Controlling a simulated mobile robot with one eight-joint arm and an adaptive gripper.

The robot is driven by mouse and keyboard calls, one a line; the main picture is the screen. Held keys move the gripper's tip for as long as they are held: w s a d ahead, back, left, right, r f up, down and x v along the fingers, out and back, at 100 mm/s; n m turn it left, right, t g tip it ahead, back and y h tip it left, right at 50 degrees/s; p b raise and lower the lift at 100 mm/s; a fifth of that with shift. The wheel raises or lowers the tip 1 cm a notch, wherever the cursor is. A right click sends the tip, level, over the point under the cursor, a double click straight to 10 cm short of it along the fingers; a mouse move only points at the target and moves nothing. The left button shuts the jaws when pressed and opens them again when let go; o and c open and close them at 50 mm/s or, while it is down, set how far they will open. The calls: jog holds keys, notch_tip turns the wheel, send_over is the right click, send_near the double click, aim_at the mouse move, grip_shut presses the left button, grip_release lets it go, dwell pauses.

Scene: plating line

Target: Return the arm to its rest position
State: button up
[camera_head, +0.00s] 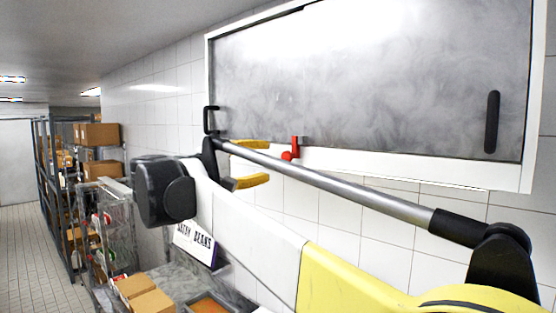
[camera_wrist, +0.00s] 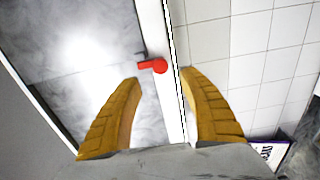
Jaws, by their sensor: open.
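My gripper (camera_head: 250,163) is raised in front of the tiled wall, close to the lower edge of a wall cabinet (camera_head: 350,165). Its two yellow fingers are spread apart with nothing between them. In the wrist view my gripper (camera_wrist: 160,85) is also open and empty, with the cabinet's white frame and a red latch (camera_wrist: 152,66) beyond the fingertips. The red latch also shows in the head view (camera_head: 293,148) on the cabinet's lower frame. I cannot tell whether a finger touches the cabinet. My arm stretches across the picture from the lower right.
The cabinet has grey doors with black handles (camera_head: 492,122). Shelving with boxes (camera_head: 98,134) stands at the left. The tiled floor (camera_head: 25,245) at the far left is clear.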

jog(key=shift+v, duration=1.05)
jog(key=s+d+f+m+g+y+b, duration=0.1)
jog(key=s+d+f+g+b, duration=0.15)
jog(key=d+f+b, duration=0.75)
jog(key=s+d+f+m+g+y+b, duration=0.1)
jog(key=s+d+f+g+y+b, duration=0.3)
jog(key=f, duration=1)
jog(key=s+d+f+m+t+h+b, duration=0.1)
jog(key=s+d+f+b, duration=0.1)
jog(key=d+f+b, duration=0.65)
jog(key=s+d+f+m+y+b, duration=0.2)
jog(key=s+f+b, duration=0.4)
jog(key=f, duration=1)
jog(key=s+d+f+m+g+y+b, duration=0.1)
jog(key=s+f+b, duration=0.6)
jog(key=f, duration=0.9)
jog(key=s+d+f+m+y+b, duration=0.3)
jog(key=s+f+b, duration=0.3)
jog(key=f, duration=1)
jog(key=shift+s+m+g+y+b, duration=0.35)
jog(key=shift+s+m+y, duration=0.2)
jog(key=shift+s, duration=0.4)
jog(key=shift+d, duration=0.1)
